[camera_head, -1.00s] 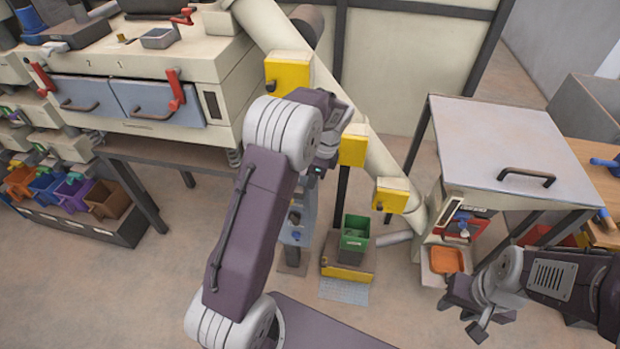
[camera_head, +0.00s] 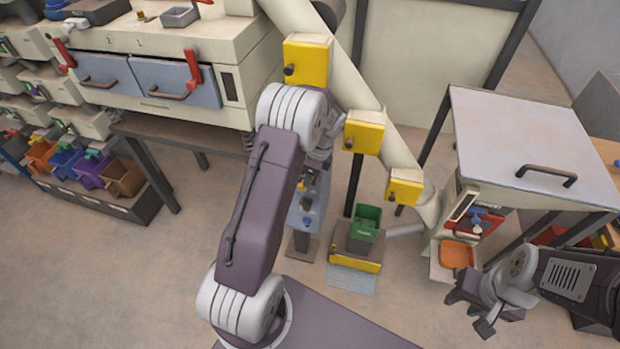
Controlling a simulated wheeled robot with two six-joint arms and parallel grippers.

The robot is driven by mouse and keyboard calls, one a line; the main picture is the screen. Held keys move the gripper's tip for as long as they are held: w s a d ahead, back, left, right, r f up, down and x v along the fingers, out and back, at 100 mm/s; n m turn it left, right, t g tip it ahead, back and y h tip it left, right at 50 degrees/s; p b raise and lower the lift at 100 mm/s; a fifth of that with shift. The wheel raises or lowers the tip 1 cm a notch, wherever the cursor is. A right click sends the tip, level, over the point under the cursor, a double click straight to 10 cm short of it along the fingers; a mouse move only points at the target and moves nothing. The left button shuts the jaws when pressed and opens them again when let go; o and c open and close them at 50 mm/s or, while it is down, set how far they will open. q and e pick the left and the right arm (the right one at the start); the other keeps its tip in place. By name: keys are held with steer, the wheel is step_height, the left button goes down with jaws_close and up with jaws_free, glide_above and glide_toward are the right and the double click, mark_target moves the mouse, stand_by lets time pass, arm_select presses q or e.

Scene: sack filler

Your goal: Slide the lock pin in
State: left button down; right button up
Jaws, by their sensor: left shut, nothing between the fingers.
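I cannot make out a lock pin for certain. Three yellow boxes, an upper (camera_head: 310,58), a middle (camera_head: 367,134) and a lower one (camera_head: 406,188), sit along a slanting cream pipe (camera_head: 345,75); each has a dark knob on its left side. My left arm crosses the middle of the view. Its gripper (camera_head: 318,160), mostly hidden behind the forearm and wrist, is shut and empty, left of the middle yellow box in the picture. My right gripper (camera_head: 468,312) is open and empty at lower right, below an orange tray (camera_head: 457,254).
A green bin (camera_head: 365,222) stands on a yellow-fronted base (camera_head: 356,262). A blue-grey stand (camera_head: 306,212) is beside it, partly behind my left arm. A cream cabinet (camera_head: 530,140) stands right, an oven-like unit (camera_head: 150,80) left. Open floor (camera_head: 150,270) lies lower left.

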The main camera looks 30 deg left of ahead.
arm_select(q)
steer(key=a, duration=0.1)
steer(key=s+a+p, duration=0.1)
steer(key=a, duration=0.1)
steer(key=shift+a+r, duration=0.1)
steer(key=shift+a, duration=0.05)
steer(key=w+d+r+p, duration=0.1)
steer(key=d+r+p, duration=0.2)
steer(key=r, duration=0.8)
steer(key=d, duration=0.2)
steer(key=shift+w+d, duration=0.25)
steer(key=shift+d, duration=0.15)
steer(key=shift+a+r, duration=0.1)
